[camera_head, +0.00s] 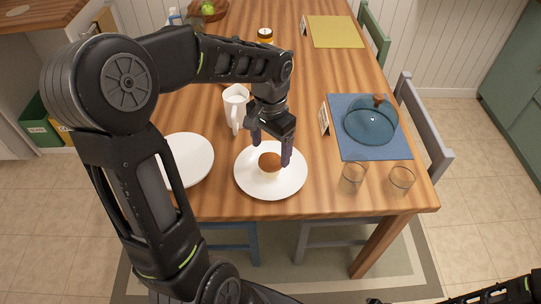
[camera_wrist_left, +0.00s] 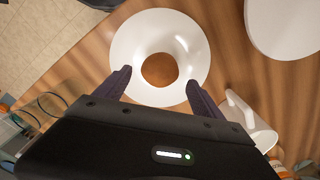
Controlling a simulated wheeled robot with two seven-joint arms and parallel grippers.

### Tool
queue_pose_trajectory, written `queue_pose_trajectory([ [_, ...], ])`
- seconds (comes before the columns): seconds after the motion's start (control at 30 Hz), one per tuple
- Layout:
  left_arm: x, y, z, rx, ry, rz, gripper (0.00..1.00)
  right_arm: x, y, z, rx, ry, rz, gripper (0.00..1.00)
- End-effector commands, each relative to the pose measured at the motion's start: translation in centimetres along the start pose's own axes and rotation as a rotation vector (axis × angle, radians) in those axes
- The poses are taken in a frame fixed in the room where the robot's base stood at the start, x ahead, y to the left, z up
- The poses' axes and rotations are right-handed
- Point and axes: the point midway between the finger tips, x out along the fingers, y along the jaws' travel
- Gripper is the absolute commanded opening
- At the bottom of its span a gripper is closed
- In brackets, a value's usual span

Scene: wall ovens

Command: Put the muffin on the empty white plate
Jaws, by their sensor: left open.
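The muffin (camera_head: 270,164), brown-topped with a pale base, sits upright on a round white plate (camera_head: 290,186) near the table's front edge. A second white plate (camera_head: 190,158), to the left and partly behind my arm, shows bare. My left gripper (camera_head: 271,153) points down at the muffin, open, one finger towards each side of it; contact cannot be told. In the wrist view, the muffin (camera_wrist_left: 160,70) on its plate (camera_wrist_left: 160,18) lies ahead between the open fingertips (camera_wrist_left: 158,84), and the bare plate (camera_wrist_left: 285,28) is at the top right. My right gripper does not show.
A blue mat (camera_head: 385,150) with a glass-lidded dish (camera_head: 371,122) and two glasses (camera_head: 353,176) are to the right.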

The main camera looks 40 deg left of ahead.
Motion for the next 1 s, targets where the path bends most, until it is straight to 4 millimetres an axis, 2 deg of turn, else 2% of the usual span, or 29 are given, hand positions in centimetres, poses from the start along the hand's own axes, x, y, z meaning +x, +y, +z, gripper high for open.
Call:
queue_pose_trajectory([
  [0.03,-1.2,0.0,-0.1,0.0,0.005,-0.002,0.79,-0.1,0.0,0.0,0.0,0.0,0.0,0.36],
  [0.2,-4.7,0.0,-0.1,0.001,0.004,-0.001,0.79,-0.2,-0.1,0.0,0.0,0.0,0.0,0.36],
  [0.4,-7.0,0.0,0.0,0.001,0.001,-0.001,0.79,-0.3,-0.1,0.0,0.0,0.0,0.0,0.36],
  [1.0,-7.2,0.0,0.0,0.0,-0.001,0.0,0.79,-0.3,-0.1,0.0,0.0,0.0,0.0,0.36],
])
